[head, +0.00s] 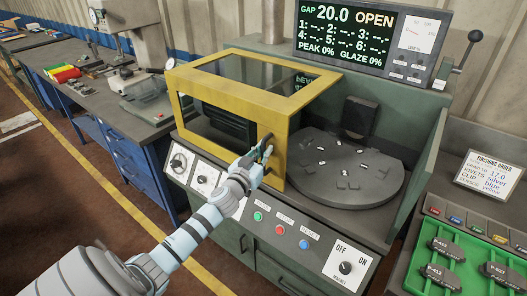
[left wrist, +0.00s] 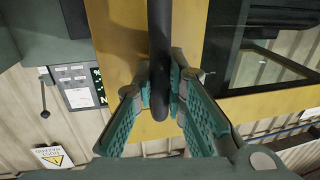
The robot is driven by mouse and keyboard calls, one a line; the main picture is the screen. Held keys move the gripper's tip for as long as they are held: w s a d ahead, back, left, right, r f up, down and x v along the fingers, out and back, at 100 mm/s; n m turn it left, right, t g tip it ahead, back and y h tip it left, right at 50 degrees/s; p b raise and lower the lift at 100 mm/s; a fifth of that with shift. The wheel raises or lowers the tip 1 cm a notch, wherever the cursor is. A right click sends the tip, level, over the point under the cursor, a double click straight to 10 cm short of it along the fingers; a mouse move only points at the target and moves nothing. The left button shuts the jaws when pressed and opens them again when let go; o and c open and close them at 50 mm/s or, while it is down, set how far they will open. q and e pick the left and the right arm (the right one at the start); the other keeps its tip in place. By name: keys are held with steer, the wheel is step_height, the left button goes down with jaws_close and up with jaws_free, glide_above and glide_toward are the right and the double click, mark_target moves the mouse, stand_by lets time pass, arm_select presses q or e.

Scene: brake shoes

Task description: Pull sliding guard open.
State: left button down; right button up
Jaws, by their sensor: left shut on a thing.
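The sliding guard (head: 228,95) is a yellow-framed box with clear panels. It stands over the left part of the grey-green machine, and the round dark plate (head: 345,172) to its right is uncovered. My left gripper (head: 259,155) is at the guard's front right post. In the left wrist view, the guard's yellow post (left wrist: 115,50) lies behind a dark bar handle (left wrist: 160,40). The fingers of my left gripper (left wrist: 160,90) close around this handle from both sides. My right gripper is not in view.
A display (head: 345,35) above the machine reads GAP 20.0 OPEN. Knobs and coloured buttons line the front panel (head: 270,225). A lever (head: 460,60) stands at the right. A green tray (head: 455,262) with dark parts sits at the lower right. A workbench (head: 100,95) stands at the left.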

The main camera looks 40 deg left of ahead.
mark_target(236, 129)
arm_select(q)
steer(key=a+b, duration=0.1)
steer(key=a, duration=0.1)
steer(key=a+b, duration=0.1)
steer(key=a, duration=0.2)
steer(key=a+b, duration=0.2)
steer(key=shift+s+a+f, duration=0.1)
steer(key=shift+a+f, duration=0.05)
steer(key=shift+f, duration=0.15)
steer(key=a, duration=0.2)
steer(key=a+p, duration=0.1)
steer(key=a, duration=0.3)
steer(key=shift+s+a+r+p, duration=0.1)
steer(key=shift+a+r+p, duration=0.2)
steer(key=shift+a+r, duration=0.1)
steer(key=shift+a+f, duration=0.15)
steer(key=shift+a, duration=0.05)
steer(key=c, duration=1.6)
jaws_free()
steer(key=shift+d, duration=0.1)
